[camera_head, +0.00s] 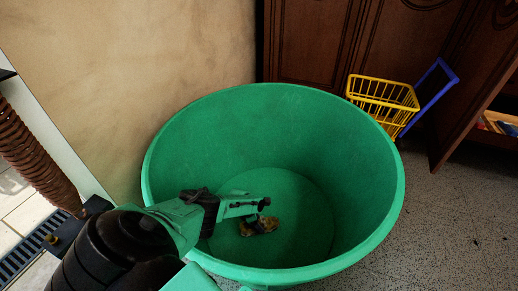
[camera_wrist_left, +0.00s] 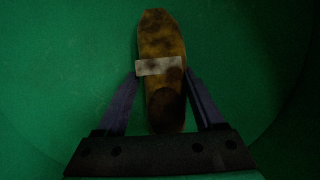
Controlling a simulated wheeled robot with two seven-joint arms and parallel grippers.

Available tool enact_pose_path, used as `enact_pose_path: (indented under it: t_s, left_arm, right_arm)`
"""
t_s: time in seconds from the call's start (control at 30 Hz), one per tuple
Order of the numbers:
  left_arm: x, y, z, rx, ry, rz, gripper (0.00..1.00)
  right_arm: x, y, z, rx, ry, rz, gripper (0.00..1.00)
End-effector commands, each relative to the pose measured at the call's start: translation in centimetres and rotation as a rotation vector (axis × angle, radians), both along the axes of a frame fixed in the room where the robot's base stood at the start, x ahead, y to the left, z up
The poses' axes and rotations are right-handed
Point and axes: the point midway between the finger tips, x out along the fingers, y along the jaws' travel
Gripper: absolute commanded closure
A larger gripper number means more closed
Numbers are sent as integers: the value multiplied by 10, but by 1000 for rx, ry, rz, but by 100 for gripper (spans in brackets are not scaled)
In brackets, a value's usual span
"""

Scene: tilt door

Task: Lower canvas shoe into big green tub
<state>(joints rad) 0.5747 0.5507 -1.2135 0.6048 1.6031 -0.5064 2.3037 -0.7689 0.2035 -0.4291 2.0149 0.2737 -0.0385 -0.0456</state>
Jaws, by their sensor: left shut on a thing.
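The big green tub (camera_head: 375,140) stands open in the middle of the head view. My left gripper (camera_head: 262,204) reaches over its near left rim and points down into it. The canvas shoe (camera_head: 260,226) shows as a small yellow-brown shape at the fingertips, inside the tub's outline. In the left wrist view the shoe (camera_wrist_left: 162,95) shows its brown and yellow sole with a pale band across it. The two fingers (camera_wrist_left: 158,92) are shut on its sides. Green tub surface fills the background; I cannot tell the shoe's exact height above the floor. My right gripper is not in view.
A yellow basket cart (camera_head: 383,97) with a blue handle (camera_head: 430,95) stands behind the tub at the right. Dark wooden cabinet doors (camera_head: 365,40) are at the back, one standing open. A beige wall (camera_head: 130,70) is at the left. Speckled floor (camera_head: 440,220) is clear at the right.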

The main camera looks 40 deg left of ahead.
Motion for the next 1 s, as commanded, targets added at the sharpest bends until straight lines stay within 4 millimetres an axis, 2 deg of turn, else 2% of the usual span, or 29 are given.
enact_pose_path:
  t_s: [0.43,0.47,0.5,0.53,0.83,1.0]
  left_arm:
    - [-4,0,-3,-29,-39,-1,91]
    - [-4,0,-4,-30,-39,-2,26]
    - [-4,-1,-4,-30,-39,-2,11]
    - [-4,-1,-4,-30,-39,-2,0]
    - [-3,-1,-3,-24,-31,-1,0]
    - [3,-3,1,21,32,-6,0]
  right_arm:
    - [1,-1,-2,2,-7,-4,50]
    - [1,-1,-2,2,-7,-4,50]
    - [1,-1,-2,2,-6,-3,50]
    - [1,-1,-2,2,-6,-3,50]
    - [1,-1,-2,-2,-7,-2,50]
    - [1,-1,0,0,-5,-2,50]
